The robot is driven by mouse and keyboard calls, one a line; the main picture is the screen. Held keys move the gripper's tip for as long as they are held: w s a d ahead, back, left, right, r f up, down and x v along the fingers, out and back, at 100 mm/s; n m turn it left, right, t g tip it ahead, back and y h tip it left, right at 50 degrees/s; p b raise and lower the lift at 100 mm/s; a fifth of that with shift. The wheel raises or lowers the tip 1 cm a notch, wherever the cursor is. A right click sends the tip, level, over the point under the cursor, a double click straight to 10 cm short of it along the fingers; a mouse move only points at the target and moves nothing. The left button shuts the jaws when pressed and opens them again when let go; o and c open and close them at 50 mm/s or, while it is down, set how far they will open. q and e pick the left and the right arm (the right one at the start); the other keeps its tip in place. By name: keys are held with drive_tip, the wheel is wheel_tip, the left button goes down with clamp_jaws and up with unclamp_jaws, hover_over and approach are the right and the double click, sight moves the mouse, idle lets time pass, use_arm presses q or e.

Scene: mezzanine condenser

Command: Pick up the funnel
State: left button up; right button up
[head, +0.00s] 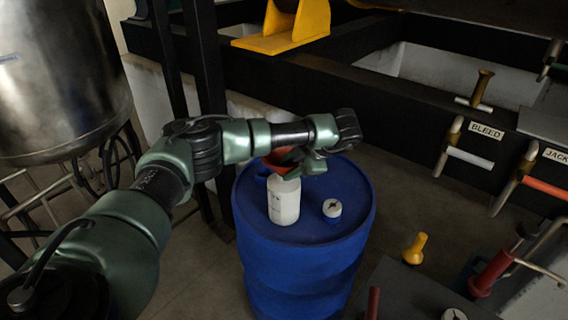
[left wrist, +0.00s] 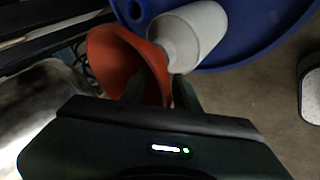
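The orange-red funnel (head: 281,158) sits above the mouth of a white bottle (head: 284,204) on the blue drum. In the head view it is mostly hidden behind my left gripper (head: 303,169), whose fingers look spread. In the left wrist view the funnel (left wrist: 122,58) has its wide mouth towards the left, and the white bottle (left wrist: 201,36) adjoins it. Its spout is hidden. My left gripper (left wrist: 160,92) has its two dark green fingers apart, with the funnel's edge showing between them. My right gripper is not in view.
The blue drum (head: 308,235) also carries a small white-topped container (head: 332,209) right of the bottle. A steel tank (head: 60,80) stands at left. A black frame with BLEED and JACK levers (head: 470,157) runs behind and right. A yellow-handled item (head: 415,249) is at lower right.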

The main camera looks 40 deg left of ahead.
use_arm(q)
clamp_jaws()
drive_tip(key=shift+r, duration=0.15)
